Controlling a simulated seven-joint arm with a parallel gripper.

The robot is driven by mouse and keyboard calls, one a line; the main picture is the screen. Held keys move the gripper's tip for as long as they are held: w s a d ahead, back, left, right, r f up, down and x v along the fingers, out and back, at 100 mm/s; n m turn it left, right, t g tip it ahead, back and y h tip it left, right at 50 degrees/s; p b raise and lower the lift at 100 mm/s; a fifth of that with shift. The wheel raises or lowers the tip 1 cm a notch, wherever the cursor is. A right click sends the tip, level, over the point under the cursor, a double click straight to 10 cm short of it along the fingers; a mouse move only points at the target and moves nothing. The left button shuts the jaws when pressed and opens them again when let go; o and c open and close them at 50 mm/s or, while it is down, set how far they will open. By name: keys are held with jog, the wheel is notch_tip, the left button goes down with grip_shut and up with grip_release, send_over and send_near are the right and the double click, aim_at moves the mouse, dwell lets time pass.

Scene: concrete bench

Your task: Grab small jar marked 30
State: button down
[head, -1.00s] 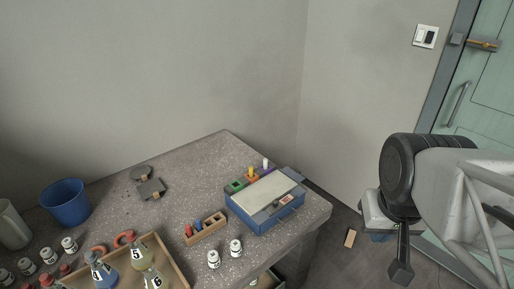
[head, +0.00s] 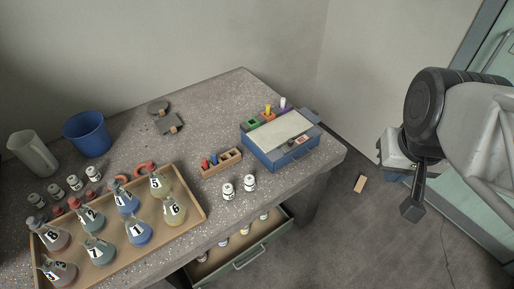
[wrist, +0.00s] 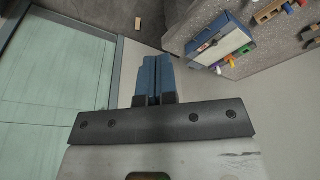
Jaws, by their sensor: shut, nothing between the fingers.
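Two are at the front edge, a left one (head: 228,191) and a right one (head: 249,182). Several more stand in a row at the left, including one (head: 93,174) by the tray. Their labels carry dark marks too small to read, so I cannot tell which is marked 30. My gripper (wrist: 152,82) has its blue fingers closed together and empty in the wrist view. In the head view it hangs right of the bench, far from the jars, partly hidden by my arm.
A wooden tray (head: 188,226) holds several numbered flasks. An open drawer (head: 250,247) below the front edge holds small containers. A blue-sided box (head: 259,150), a small wooden rack (head: 220,163), a blue cup (head: 88,134) and a grey beaker (head: 34,153) stand on the bench.

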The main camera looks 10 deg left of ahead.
dwell(0.3)
jog(key=c, duration=0.5)
grip_release()
jog(key=w+a+f+n+t, duration=0.25)
jog(key=w+a+f, duration=0.25)
jog(key=w+f, duration=0.5)
jog(key=n+t+y, duration=0.3)
jog(key=t+y, duration=0.1)
jog(key=t, duration=0.1)
send_over(251, 185)
jog(key=d, duration=1)
notch_tip(251, 185, down, 17)
jog(key=s+a+f+y, duration=0.1)
jog(key=a+f, duration=0.1)
jog(key=f, duration=0.1)
jog(key=s+a+f+n+y, duration=0.1)
jog(key=a+f, duration=0.1)
jog(key=f, duration=0.1)
jog(key=s+a+f+t+y, duration=0.1)
jog(key=s+a+f, duration=0.1)
jog(key=f, duration=0.1)
jog(key=shift+a+f, duration=0.2)
jog(key=shift+f, duration=0.05)
jog(key=shift+s+a+f+y, duration=0.2)
jog(key=shift+s+f+y, duration=0.05)
jog(key=shift+s+y, duration=0.05)
